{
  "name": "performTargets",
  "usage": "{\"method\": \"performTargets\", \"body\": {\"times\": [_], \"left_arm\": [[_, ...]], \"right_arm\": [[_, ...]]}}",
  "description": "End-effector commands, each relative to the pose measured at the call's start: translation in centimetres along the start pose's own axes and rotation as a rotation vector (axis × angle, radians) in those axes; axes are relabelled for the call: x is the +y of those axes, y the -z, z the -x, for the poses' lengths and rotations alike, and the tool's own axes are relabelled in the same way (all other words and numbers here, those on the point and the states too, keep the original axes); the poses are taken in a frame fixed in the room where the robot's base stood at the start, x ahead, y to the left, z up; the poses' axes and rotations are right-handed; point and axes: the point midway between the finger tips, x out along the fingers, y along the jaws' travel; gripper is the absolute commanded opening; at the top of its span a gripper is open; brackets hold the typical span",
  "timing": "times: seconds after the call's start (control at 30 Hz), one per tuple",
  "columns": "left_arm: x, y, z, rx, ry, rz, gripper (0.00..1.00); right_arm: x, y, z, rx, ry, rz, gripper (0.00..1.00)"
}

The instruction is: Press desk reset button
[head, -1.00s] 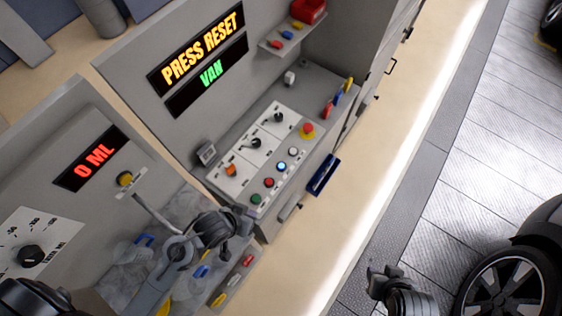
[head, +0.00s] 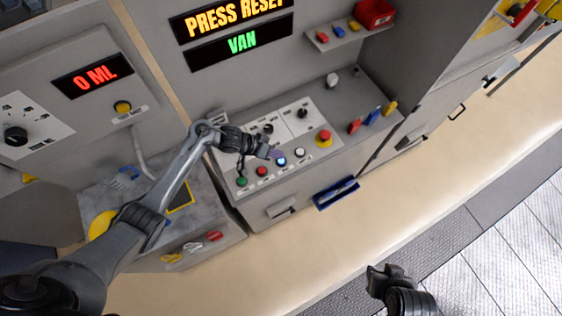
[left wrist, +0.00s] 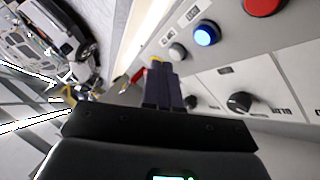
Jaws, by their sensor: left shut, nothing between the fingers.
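The sloped desk panel (head: 318,164) carries a row of buttons. Red (head: 262,171) and green (head: 241,182) buttons lie further left. The lit blue button also shows in the left wrist view (left wrist: 206,34). My left gripper (head: 277,153) is shut and empty, its tips just above the panel beside the blue button; I cannot tell whether they touch anything. The display (head: 232,17) reads PRESS RESET. My right gripper (head: 385,273) is away from the desk; its jaws are unclear.
A red mushroom button (head: 324,137) and dark knobs (head: 302,113) stand close to my left gripper. A small shelf (head: 350,37) holds a red bin. The floor at lower right is clear.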

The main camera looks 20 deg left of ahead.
Motion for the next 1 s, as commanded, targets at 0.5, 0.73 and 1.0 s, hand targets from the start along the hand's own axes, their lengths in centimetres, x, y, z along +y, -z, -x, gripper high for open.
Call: {"method": "performTargets", "body": {"times": [0.5, 0.73, 1.0], "left_arm": [[0.3, 3.2, 0.8, 0.039, 0.006, -0.032, 0.00], [0.2, 3.1, 0.7, 0.039, 0.006, -0.032, 0.00], [-0.5, 2.4, -0.2, 0.039, 0.005, -0.032, 0.00]], "right_arm": [[-0.1, -0.1, -0.3, -0.001, 0.003, -0.005, 0.37], [0.2, -0.2, -0.5, -0.001, -0.006, 0.004, 0.37], [0.2, -0.7, -1.9, 0.000, -0.007, 0.004, 0.37]]}}
